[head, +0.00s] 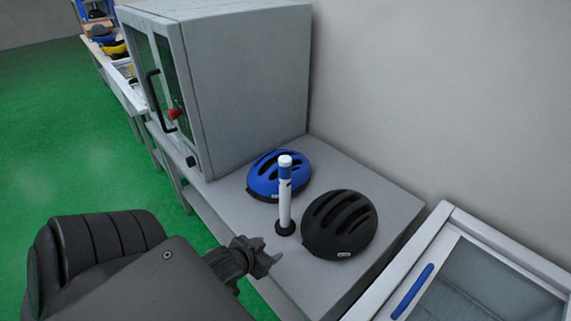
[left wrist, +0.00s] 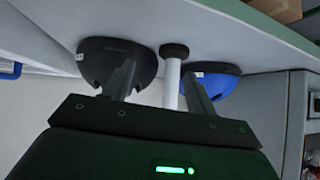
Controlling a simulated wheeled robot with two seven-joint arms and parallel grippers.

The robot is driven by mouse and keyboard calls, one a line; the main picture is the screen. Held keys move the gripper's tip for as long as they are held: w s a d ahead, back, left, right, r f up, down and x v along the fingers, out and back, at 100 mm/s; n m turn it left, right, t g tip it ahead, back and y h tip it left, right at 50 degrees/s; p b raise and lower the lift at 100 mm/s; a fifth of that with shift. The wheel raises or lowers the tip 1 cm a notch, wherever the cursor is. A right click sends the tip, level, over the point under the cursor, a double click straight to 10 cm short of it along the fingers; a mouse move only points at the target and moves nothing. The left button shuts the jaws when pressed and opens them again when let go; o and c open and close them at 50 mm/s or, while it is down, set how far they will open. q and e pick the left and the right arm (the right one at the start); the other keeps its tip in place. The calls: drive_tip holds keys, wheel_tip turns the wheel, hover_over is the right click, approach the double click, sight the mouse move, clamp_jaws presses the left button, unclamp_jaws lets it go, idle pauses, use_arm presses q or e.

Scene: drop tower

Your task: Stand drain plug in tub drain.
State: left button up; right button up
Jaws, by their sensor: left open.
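No drain plug or tub drain can be made out in either view. My left gripper (head: 268,260) is open and empty, at the table's front edge, apart from the post. In the left wrist view, the post (left wrist: 171,85) shows between the fingers, farther off, with the black helmet (left wrist: 110,58) and blue helmet (left wrist: 217,83) on either side. My right gripper is not seen.
A grey cabinet (head: 250,85) with a glass door and black handle stands at the table's back left. A white-framed, glass-topped case (head: 490,275) with a blue handle is at the lower right. Green floor (head: 60,130) is clear at left.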

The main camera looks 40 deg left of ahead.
use_arm(q)
drive_tip(key=w+a+r+t, duration=0.3)
drive_tip(key=a+r+t, duration=0.1)
drive_tip(key=r, duration=0.5)
drive_tip(key=t, duration=0.4)
approach(289, 159)
drive_tip(key=a+f, duration=0.1)
drive_tip(key=shift+h, duration=0.3)
drive_tip(key=w+b, duration=0.2)
drive_tip(key=w, duration=0.1)
drive_tip(key=w+b, duration=0.1)
drive_tip(key=w, duration=0.1)
drive_tip(key=shift+w+a+f+b, duration=0.15)
drive_tip(key=shift+a+f+b, duration=0.1)
drive_tip(key=shift+f+b, duration=0.15)
drive_tip(key=shift+w+r, duration=0.15)
drive_tip(key=shift+w, duration=0.2)
drive_tip(key=shift+w+r, duration=0.1)
drive_tip(key=shift+r, duration=0.05)
drive_tip(key=w+p, duration=0.1)
drive_tip(key=w, duration=0.1)
drive_tip(key=w+p, duration=0.1)
drive_tip(key=w, duration=0.1)
drive_tip(key=shift+w+a, duration=0.2)
drive_tip(key=shift+w, duration=0.3)
drive_tip(key=shift+s, duration=0.1)
drive_tip(key=shift+c, duration=0.5)
